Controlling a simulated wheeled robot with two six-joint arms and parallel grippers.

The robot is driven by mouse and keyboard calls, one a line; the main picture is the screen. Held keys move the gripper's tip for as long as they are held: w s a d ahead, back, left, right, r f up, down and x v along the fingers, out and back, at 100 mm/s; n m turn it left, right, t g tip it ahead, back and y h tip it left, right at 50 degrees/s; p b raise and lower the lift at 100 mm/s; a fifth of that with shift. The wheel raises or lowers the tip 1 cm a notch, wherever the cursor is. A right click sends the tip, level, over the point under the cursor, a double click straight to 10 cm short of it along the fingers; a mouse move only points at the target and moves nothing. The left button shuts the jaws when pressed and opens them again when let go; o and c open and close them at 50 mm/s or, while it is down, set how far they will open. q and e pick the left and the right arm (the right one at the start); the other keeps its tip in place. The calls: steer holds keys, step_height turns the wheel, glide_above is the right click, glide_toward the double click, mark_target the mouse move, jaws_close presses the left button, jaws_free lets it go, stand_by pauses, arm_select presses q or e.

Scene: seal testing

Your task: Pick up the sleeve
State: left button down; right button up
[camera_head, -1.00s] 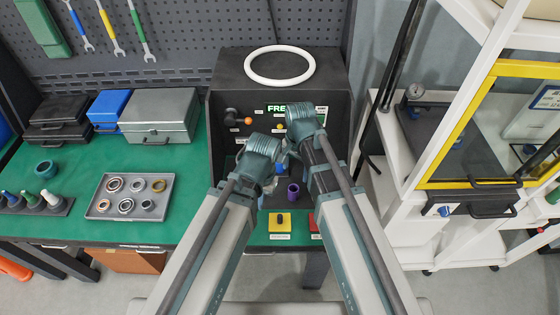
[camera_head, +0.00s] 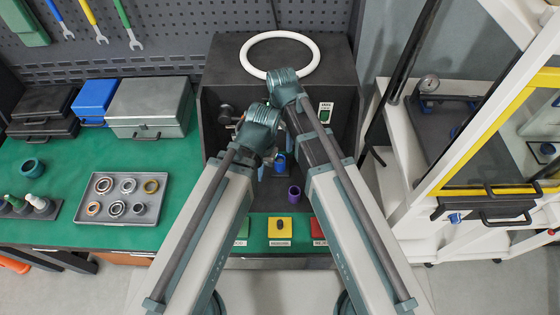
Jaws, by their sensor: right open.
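A small purple upright open cylinder (camera_head: 294,192), which looks like the sleeve, stands on the floor of the dark test box (camera_head: 225,100). My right gripper (camera_head: 290,122) reaches into the box above and behind the cylinder, apart from it. It is open, mostly hidden behind its own wrist and arm. My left gripper (camera_head: 268,157) points down in the box, to the left of the cylinder and apart from it. Its fingers are largely covered, so its jaw state is unclear. A blue part (camera_head: 279,163) shows between the arms.
A white ring (camera_head: 247,62) lies on the box top. Green, yellow (camera_head: 280,229) and red (camera_head: 319,229) pads sit at the front edge. A grey tray (camera_head: 121,212) of several rings is at left. A yellow-framed cabinet (camera_head: 437,185) stands at right.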

mark_target(280, 161)
step_height(280, 161, down, 9)
steer(key=b, duration=0.8)
steer(key=shift+r, duration=0.2)
arm_select(q)
step_height(280, 161, down, 8)
steer(key=shift+f, duration=0.25)
step_height(280, 161, down, 5)
steer(key=b, duration=0.5)
steer(key=shift+f, duration=0.15)
arm_select(e)
steer(key=f, duration=0.5)
steer(key=shift+a+f, duration=0.1)
steer(key=shift+a, duration=0.15)
steer(key=shift+c, duration=0.3)
jaws_close()
